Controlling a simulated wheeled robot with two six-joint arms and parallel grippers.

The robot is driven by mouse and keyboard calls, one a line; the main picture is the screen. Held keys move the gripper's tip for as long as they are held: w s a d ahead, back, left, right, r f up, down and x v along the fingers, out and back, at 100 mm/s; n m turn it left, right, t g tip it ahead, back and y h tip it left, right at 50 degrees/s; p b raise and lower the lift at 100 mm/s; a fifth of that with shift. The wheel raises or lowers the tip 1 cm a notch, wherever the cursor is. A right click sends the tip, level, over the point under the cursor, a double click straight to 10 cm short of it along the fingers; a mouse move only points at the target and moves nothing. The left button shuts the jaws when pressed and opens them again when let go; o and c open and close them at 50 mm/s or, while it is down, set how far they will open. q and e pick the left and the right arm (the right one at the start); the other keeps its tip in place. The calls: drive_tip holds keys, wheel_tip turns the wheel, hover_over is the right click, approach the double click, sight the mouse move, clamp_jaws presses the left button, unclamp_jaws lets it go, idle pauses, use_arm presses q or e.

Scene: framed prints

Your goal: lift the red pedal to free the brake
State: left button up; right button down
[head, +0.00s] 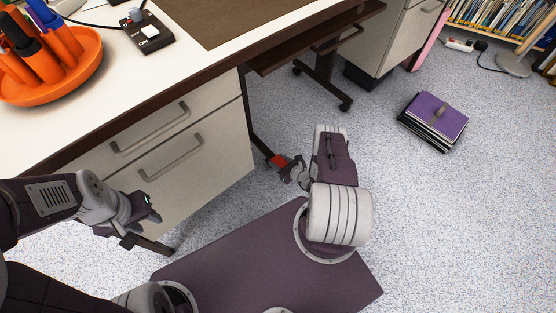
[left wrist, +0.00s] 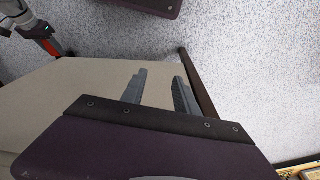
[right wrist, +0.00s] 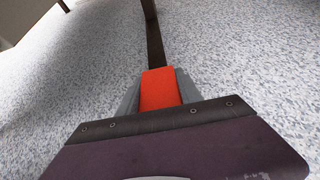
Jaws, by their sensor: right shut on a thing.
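The red pedal (head: 276,160) is low beside the dark desk leg, near the floor. In the right wrist view the red pedal (right wrist: 158,88) lies between the fingers of my right gripper (right wrist: 156,98), at the near end of a dark bar. My right gripper (head: 286,166) is shut on it. The red pedal (left wrist: 52,47) also shows at the upper left of the left wrist view. My left gripper (head: 142,222) is in front of the desk drawers, with its fingers (left wrist: 160,92) apart and nothing between them.
The white desk (head: 190,58) with cream drawers (head: 215,145) stands on the left. An orange bowl of pens (head: 70,85) and a small switch box (head: 148,38) are on it. A purple stack of books (head: 438,115) lies on the grey floor at right. Open floor surrounds it.

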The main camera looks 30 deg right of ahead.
sight(284, 165)
drive_tip(key=c, duration=0.8)
unclamp_jaws()
drive_tip(key=shift+s+d+r, duration=0.1)
drive_tip(key=shift+s+r, duration=0.1)
drive_tip(key=shift+r, duration=0.05)
drive_tip(key=p+v, duration=0.5)
drive_tip(key=v, duration=0.3)
drive_tip(key=shift+w+p, duration=0.1)
drive_tip(key=shift+p, duration=0.25)
drive_tip(key=shift+s, duration=0.35)
